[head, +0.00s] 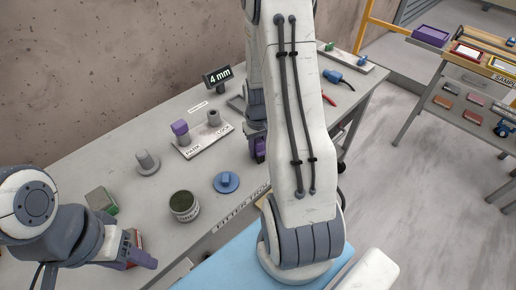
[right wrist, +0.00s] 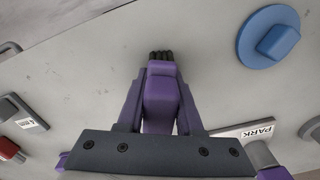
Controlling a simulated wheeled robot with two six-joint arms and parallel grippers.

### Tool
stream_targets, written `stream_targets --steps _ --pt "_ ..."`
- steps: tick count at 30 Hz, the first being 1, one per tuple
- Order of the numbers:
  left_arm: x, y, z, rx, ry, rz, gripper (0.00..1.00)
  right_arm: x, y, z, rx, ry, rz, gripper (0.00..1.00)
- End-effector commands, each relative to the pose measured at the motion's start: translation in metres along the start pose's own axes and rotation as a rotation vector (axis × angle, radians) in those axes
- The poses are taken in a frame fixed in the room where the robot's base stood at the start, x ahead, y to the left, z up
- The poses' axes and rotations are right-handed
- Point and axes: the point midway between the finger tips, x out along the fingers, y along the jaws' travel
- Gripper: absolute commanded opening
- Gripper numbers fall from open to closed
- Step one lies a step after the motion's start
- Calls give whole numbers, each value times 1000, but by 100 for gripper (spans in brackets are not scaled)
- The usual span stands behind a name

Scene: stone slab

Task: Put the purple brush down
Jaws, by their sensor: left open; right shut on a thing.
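The purple brush (right wrist: 162,97) is between the purple fingers of my right gripper (right wrist: 160,105) in the right wrist view, with its dark bristles pointing away from the wrist. The gripper is shut on it. Grey worktop lies behind the brush; whether the bristles touch it I cannot tell. In the head view my right gripper (head: 259,150) is over the grey bench (head: 240,205), largely hidden behind my own arm, and the brush cannot be made out clearly there. My left gripper (head: 138,256) is open at the lower left, near the bench's front edge.
A blue round knob (head: 227,182), a dark green tin (head: 184,206), a grey knob (head: 147,162) and a green-grey block (head: 102,200) stand on the bench. A PARK/LOCK plate (head: 203,143) with two posts and a "4 mm" display (head: 217,77) are farther back.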

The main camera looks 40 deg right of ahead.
Motion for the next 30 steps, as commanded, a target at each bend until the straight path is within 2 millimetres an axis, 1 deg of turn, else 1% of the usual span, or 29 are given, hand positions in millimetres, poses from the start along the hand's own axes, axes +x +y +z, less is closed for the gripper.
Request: stream_targets --steps 5,9,10,11,12,20,24,26,30 --pt "0 0 0 0 0 0 56 0 0 0 0 0 0 0" --pt "4 0 0 0 0 0 56 5 0 0 0 0 0 0" --pt "2 0 0 0 0 0 56 3 0 0 0 0 0 46" --pt "2 0 0 0 0 0 56 3 0 0 0 0 0 58" --pt "2 0 0 0 0 0 56 3 0 0 0 0 0 65" --pt "2 0 0 0 0 0 56 3 0 0 0 0 0 65" --pt "0 0 0 0 0 0 56 -5 0 0 0 2 0 65" --pt "1 0 0 0 0 0 56 -12 0 -1 0 5 1 65" --pt "3 0 0 0 0 0 56 -40 0 -2 0 7 2 65"
